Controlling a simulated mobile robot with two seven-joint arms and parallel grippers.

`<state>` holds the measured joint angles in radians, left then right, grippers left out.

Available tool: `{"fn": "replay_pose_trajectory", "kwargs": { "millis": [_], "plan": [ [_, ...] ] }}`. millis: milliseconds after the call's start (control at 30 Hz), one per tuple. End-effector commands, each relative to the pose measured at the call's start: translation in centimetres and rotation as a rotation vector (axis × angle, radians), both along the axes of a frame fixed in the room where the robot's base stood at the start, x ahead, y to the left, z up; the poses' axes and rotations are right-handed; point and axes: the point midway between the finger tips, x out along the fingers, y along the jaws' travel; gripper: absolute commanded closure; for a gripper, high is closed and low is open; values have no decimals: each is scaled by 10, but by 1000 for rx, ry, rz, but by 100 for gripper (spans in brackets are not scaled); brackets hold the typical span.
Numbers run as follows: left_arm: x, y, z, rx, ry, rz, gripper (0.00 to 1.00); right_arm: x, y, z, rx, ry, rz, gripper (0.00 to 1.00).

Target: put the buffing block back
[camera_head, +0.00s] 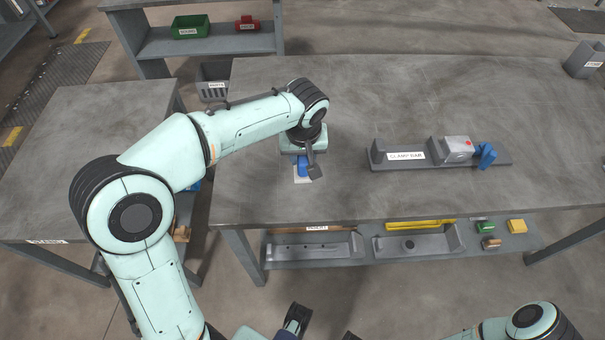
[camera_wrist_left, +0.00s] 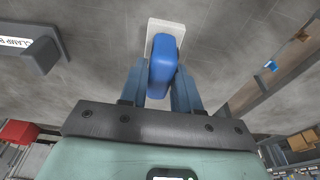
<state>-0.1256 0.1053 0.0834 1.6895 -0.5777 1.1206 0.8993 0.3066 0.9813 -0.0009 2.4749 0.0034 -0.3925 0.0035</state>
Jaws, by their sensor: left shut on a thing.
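The buffing block (camera_head: 302,166) has a blue body and is at the left-front part of the large grey table (camera_head: 350,100). In the left wrist view the blue body (camera_wrist_left: 166,60) is between the two fingers. My left gripper (camera_head: 303,160) points down and is shut on it. A white rectangular piece (camera_head: 303,180) shows under the blue body and past its end, also in the wrist view (camera_wrist_left: 155,28). I cannot tell whether it is part of the block or a mark on the table.
A grey clamp fixture labelled "CLAMP BAR" (camera_head: 405,165) holds a light grey part (camera_head: 458,148) and a blue piece (camera_head: 487,155) to the right. A grey bin (camera_head: 585,60) stands at the far right corner. The tabletop between is clear. A lower shelf (camera_head: 365,245) holds trays and small blocks.

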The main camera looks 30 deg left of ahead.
Motion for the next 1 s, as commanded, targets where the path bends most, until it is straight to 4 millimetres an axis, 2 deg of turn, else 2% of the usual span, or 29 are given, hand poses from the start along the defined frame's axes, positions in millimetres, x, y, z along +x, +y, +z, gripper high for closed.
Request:
{"fn": "replay_pose_trajectory", "kwargs": {
  "millis": [33, 100, 267, 500, 933, 967, 1000],
  "plan": [
    [-1, 1, -11, 1, 3, 0, 100, 0, 0, -2, 0, -2, 0, 51],
    [-1, 1, -20, 1, 2, 0, 100, 1, 0, -3, 0, -4, 0, 51],
    [0, 0, -32, 1, 1, 0, 100, 2, 0, -4, -1, -7, -1, 51],
    [0, 0, -66, 1, 1, 0, 100, 4, 0, -9, -2, -15, -3, 51],
    [0, 0, -73, 0, -1, 0, 100, 5, 0, -11, -3, -19, -4, 51],
    [0, 0, -74, 1, -1, 0, 65, 5, 0, -11, -3, -21, -4, 51],
    [0, 0, -73, 1, -1, 0, 52, 5, 0, -11, -3, -21, -5, 51]
  ]
}}
